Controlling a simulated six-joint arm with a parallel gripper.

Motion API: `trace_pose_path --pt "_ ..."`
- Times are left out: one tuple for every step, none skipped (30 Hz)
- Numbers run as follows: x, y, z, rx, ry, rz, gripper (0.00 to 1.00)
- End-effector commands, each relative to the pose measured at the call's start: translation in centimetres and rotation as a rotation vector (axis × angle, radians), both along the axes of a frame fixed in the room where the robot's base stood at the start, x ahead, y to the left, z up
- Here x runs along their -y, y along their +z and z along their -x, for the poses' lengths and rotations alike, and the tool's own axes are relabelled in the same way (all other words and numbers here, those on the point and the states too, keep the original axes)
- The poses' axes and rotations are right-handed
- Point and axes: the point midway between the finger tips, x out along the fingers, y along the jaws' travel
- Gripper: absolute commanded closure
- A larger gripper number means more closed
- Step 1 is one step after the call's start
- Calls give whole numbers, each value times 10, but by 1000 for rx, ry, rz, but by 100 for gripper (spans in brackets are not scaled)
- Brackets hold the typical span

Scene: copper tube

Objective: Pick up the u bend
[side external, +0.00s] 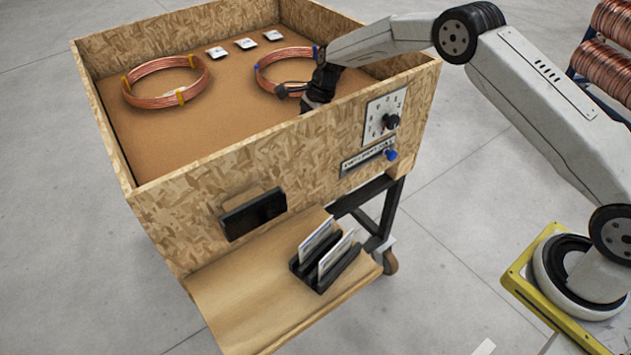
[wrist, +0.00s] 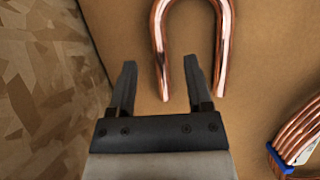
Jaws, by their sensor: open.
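The u bend (wrist: 161,50) is a shiny copper tube, seen in the wrist view lying on the brown floor of the wooden box. Its curved end is at the top edge of the picture and its two legs point toward my gripper. My gripper (wrist: 158,82) is open and empty. In the wrist view the left leg's end lies between the two fingers, and the right leg lies just beyond the right finger's tip. In the side external view my gripper (side external: 318,92) is low inside the box near its front wall; I cannot make out the u bend there.
The box's wooden wall (wrist: 45,90) is close on the left in the wrist view. A copper coil (wrist: 298,138) with a blue tie lies at the lower right. Another coil (side external: 165,80) with yellow ties lies farther left in the side external view. Several small white cards lie behind.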

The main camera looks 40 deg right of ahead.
Motion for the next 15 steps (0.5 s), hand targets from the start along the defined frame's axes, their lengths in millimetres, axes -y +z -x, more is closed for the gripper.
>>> trace_pose_path --pt "-2 -6 0 -1 0 0 36" --pt "-3 -8 0 0 0 0 36" --pt "-4 -10 0 0 0 0 36" --pt "-5 -12 0 0 0 -1 36" --pt "-5 -13 0 1 0 -1 36" --pt "-6 -14 -1 1 0 -1 36" --pt "-6 -15 -1 1 0 -1 36" --pt "-6 -15 -1 2 -1 -1 36" --pt "-6 -15 -1 2 -1 -1 36" --pt "-6 -15 -1 2 -1 -1 36" --pt "-6 -15 -1 2 -1 -1 36" --pt "-6 -15 -1 2 -1 -1 36" --pt "-6 -15 -1 2 -1 -1 36" --pt "-6 -15 -1 2 -1 -1 36" --pt "-6 -14 -1 2 -1 -1 36"
